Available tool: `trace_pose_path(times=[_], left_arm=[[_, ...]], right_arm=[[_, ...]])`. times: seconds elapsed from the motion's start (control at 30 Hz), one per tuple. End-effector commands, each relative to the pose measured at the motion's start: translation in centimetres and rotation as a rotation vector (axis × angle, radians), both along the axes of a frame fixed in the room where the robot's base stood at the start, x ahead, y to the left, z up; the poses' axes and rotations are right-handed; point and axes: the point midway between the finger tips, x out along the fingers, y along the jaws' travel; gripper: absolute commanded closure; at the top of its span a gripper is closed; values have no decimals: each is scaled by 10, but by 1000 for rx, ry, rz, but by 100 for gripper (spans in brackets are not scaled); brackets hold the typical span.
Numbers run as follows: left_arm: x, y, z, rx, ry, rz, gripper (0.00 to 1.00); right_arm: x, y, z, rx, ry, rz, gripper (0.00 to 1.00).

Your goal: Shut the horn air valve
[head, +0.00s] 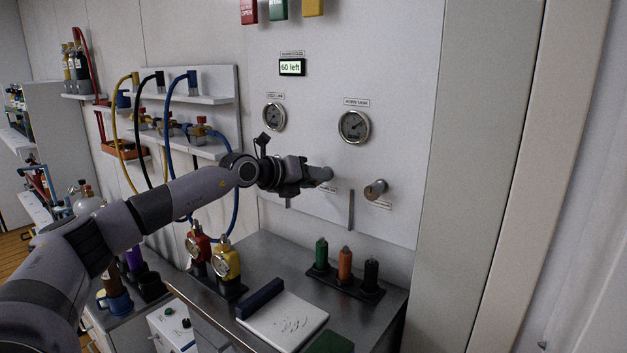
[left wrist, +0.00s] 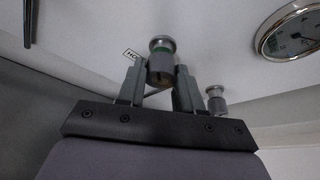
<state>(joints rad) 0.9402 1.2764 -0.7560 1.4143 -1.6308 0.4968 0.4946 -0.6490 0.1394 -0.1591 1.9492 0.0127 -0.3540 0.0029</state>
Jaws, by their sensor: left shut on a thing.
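My left gripper (head: 314,177) reaches the white panel (head: 405,120) and is shut on a round grey knob (head: 325,173). In the left wrist view the gripper (left wrist: 159,75) has one finger on each side of this knob (left wrist: 160,63), which has a green band behind its grey cap. A small label (left wrist: 131,54) beside it begins with "HO"; the rest is hidden. A second grey knob (head: 376,188) sticks out to the right, free of the gripper; it also shows in the left wrist view (left wrist: 216,100). My right gripper is not in view.
Two round gauges, a left one (head: 273,116) and a right one (head: 354,126), sit above the knobs. A display (head: 291,67) reads "60 left". Thin vertical bars (head: 351,210) hang near the knobs. Below, a metal counter (head: 262,250) holds a rack of coloured bottles (head: 345,265) and a white pad (head: 283,322).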

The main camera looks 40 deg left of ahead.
Motion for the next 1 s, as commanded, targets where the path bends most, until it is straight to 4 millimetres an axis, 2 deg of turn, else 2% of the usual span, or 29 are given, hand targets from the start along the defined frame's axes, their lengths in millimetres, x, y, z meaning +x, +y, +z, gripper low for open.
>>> trace_pose_path(times=[0.6, 1.0], left_arm=[[0, -3, -3, 572, 63, -2, 96], [0, -3, -2, 823, 93, 0, 96]], right_arm=[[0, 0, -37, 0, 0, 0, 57], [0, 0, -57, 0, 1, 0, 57]])
